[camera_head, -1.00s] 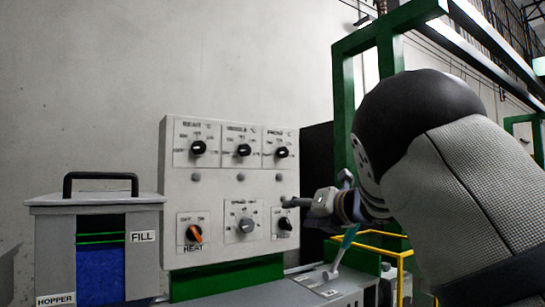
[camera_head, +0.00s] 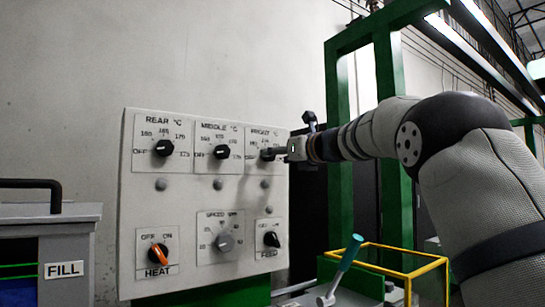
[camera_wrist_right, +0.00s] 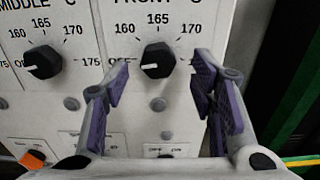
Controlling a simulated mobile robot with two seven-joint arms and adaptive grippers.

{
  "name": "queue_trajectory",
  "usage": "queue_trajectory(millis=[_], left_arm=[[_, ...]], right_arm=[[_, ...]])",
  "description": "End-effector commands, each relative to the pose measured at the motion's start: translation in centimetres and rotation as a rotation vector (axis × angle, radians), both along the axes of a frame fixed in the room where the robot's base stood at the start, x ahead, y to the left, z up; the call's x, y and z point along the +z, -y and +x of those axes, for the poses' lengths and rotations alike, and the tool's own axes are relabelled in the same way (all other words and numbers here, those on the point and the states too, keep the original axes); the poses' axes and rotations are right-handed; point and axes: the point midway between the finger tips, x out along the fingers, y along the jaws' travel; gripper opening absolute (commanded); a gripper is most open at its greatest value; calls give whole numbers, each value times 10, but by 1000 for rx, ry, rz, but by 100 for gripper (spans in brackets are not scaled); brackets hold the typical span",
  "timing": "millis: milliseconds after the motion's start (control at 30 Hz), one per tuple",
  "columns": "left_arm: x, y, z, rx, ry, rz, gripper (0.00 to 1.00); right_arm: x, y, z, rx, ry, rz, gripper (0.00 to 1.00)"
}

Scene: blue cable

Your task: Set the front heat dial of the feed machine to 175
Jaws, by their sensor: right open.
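The front heat dial (camera_head: 267,155) is a black round knob at the top right of the grey control panel (camera_head: 150,205). In the right wrist view the front dial (camera_wrist_right: 156,60) sits under the marks 160, 165 and 170, and its narrow end appears to point left toward OFF. Its 175 mark is hidden behind a finger. My right gripper (camera_head: 280,152) is at the dial in the head view. In the wrist view the right gripper (camera_wrist_right: 158,82) is open, with purple-padded fingers left and right of the knob; contact cannot be told. My left gripper is out of view.
The middle dial (camera_head: 221,152) and rear dial (camera_head: 163,148) sit left of it. Below are an orange heat switch (camera_head: 158,253), a grey speed knob (camera_head: 225,242) and a black feed switch (camera_head: 271,240). A teal-handled lever (camera_head: 345,262) and yellow rail (camera_head: 410,257) stand lower right.

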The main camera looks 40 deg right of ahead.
Motion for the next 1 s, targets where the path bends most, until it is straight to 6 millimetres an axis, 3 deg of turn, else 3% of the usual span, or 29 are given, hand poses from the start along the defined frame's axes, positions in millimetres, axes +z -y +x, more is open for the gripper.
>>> queue_trajectory(millis=[33,200,533,733,1000], left_arm=[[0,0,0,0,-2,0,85],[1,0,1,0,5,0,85],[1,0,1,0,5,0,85],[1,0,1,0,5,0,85],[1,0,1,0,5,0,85]], right_arm=[[-3,1,11,0,-3,-4,51],[-1,3,26,0,-2,0,51],[-1,3,30,1,-3,2,51],[-2,3,30,1,-3,1,6],[-2,3,30,1,-1,14,3]])
